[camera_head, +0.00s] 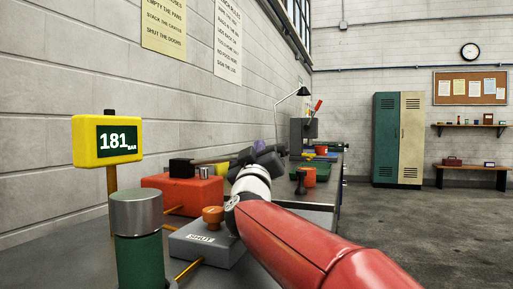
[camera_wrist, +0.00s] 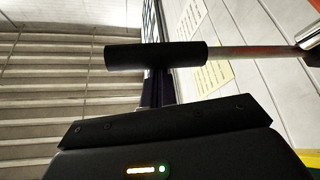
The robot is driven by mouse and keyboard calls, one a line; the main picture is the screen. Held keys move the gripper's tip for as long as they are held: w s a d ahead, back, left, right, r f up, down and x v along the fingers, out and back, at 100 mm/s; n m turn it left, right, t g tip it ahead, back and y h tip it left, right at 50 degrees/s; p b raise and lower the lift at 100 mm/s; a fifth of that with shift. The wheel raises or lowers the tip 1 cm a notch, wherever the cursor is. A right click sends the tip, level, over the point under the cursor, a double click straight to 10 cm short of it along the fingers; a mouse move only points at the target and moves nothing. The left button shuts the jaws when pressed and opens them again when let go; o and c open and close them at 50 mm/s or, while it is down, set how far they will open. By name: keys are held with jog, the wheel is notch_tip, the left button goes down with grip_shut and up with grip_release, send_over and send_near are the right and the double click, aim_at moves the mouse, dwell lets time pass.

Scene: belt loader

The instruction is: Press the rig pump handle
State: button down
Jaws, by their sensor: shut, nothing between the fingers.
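The pump handle's black cylindrical grip (camera_wrist: 155,55) lies across the upper middle of the wrist view, on a metal rod running off to the right. My gripper (camera_wrist: 158,88) is shut and empty, its narrow fingers pointing at the grip. The fingertips meet the grip's outline; I cannot tell whether they touch it. In the head view, my gripper (camera_head: 265,158) is dark and partly hidden by my wrist, close to the red pump box (camera_head: 185,192) with a black block on top. The handle's end is hard to separate from my gripper there. A yellow gauge (camera_head: 107,139) reads 181 BAR.
A grey valve box (camera_head: 205,248) marked SHUT, with an orange knob (camera_head: 213,216), stands at the bench front. A green cylinder with a metal cap (camera_head: 136,211) stands left of it. The wall closes off the left; open floor (camera_head: 430,225) lies to the right.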

jog(key=shift+f, duration=0.1)
jog(key=s+a, duration=0.2)
jog(key=s, duration=1.1)
jog(key=shift+f+b, duration=0.15)
jog(key=shift+b, duration=0.15)
